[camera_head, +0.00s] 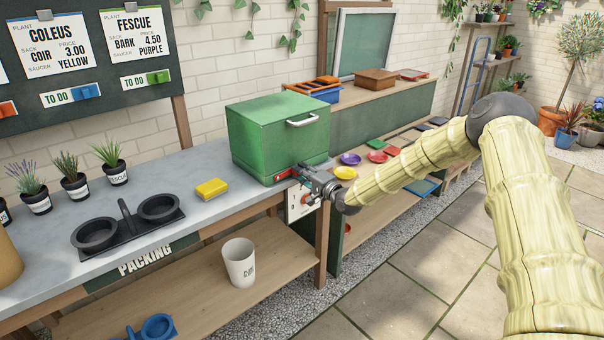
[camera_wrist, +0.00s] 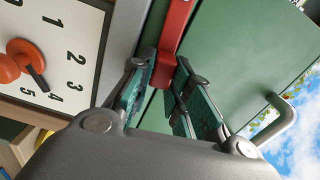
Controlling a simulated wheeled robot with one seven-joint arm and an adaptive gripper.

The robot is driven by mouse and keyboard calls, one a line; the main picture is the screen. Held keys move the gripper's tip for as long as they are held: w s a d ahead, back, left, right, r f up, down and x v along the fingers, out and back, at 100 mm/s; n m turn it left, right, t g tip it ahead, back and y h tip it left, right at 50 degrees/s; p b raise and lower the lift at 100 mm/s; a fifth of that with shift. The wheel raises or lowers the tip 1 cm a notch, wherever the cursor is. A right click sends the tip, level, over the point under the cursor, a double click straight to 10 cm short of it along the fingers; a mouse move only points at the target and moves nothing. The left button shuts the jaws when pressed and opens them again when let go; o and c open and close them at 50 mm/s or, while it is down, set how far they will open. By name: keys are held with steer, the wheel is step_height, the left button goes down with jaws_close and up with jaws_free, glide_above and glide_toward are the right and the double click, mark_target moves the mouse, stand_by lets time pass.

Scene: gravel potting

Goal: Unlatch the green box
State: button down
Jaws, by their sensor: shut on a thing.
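The green box (camera_head: 260,128) stands on the grey worktop, its lid down, with a pale handle (camera_head: 302,120) on its front. A red latch (camera_head: 283,173) sits low on the box's front. My gripper (camera_head: 300,172) is at the front of the box, at the latch. In the wrist view the red latch (camera_wrist: 175,35) runs down between my gripper's fingers (camera_wrist: 166,72), which are shut on its end. The green box's panel (camera_wrist: 235,60) and its handle (camera_wrist: 278,118) show to the right. Whether the latch is still engaged cannot be told.
A dial panel with numbers (camera_wrist: 50,50) hangs just below the worktop's edge, close to my gripper. A yellow sponge (camera_head: 211,188) and potted plants (camera_head: 111,165) are on the worktop. A white pot (camera_head: 239,262) stands on the lower shelf. Coloured saucers (camera_head: 350,158) lie to the right.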

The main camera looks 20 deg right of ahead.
steer(key=shift+d, duration=0.1)
steer(key=c, duration=1.3)
jaws_free()
steer(key=shift+s, duration=0.15)
steer(key=v, duration=1.2)
